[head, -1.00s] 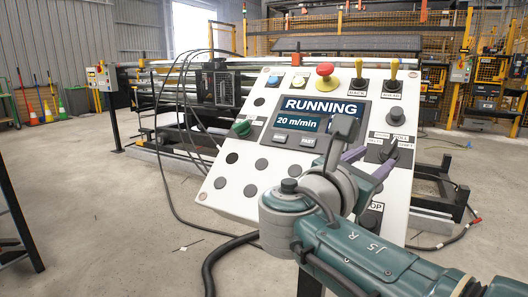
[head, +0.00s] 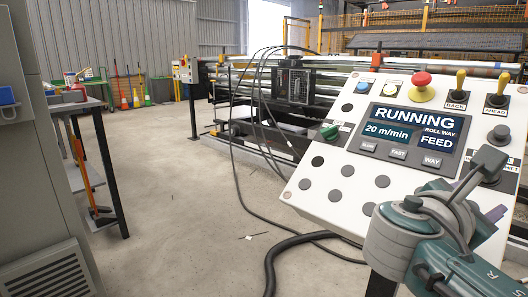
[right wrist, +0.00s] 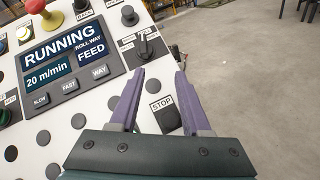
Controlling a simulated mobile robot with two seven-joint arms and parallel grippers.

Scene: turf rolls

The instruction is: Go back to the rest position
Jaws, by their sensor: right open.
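My right gripper (head: 497,212) is in front of the lower right part of the tilted white control panel (head: 320,205) in the head view. In the right wrist view its two purple fingers (right wrist: 158,82) stand apart with nothing between them. Beyond the fingertips is a black selector knob (right wrist: 146,47); a dark button labelled STOP (right wrist: 167,119) shows between the fingers. I cannot tell whether a finger touches the panel. The panel screen (head: 412,134) reads RUNNING, 20 m/min and FEED. My left gripper is not in view.
A grey cabinet (head: 40,215) stands close at the left, with a table (head: 75,107) behind it. A thick black hose (head: 285,247) lies on the floor by the panel. Rollers and a metal frame (head: 230,85) run behind.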

